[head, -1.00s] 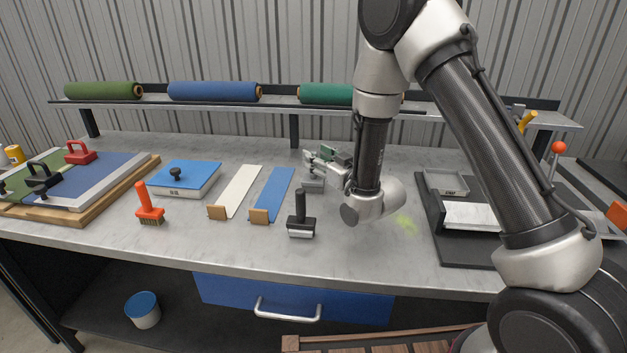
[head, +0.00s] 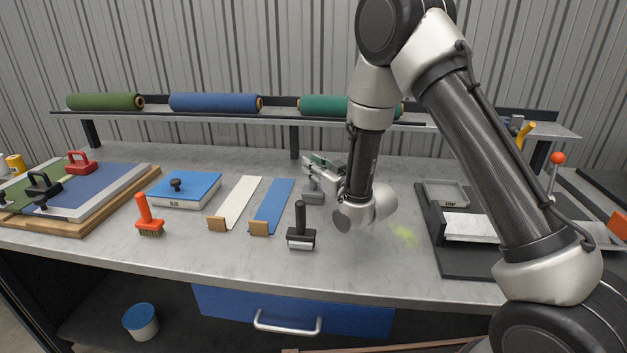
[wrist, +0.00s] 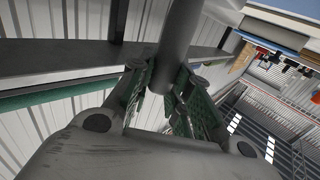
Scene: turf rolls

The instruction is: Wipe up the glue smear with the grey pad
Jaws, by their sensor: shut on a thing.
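The glue smear (head: 404,235) is a faint yellow-green patch on the grey bench top, right of my wrist in the head view. The grey pad (head: 313,198) is a small grey block behind the black-handled roller. My gripper (head: 316,170) is right above the pad, partly covered by my own arm. In the wrist view, my gripper (wrist: 172,85) has its green-lined fingers shut on a grey round handle (wrist: 182,35), which fits the pad's handle. The pad's block is not seen there. Whether the pad touches the bench is hard to tell.
The black-handled roller (head: 301,232), blue strip (head: 272,205) and white strip (head: 240,202) lie left and in front of the pad. An orange brush (head: 149,218) stands further left. A dark tray (head: 455,262) lies right of the smear. Bench between pad and smear looks clear.

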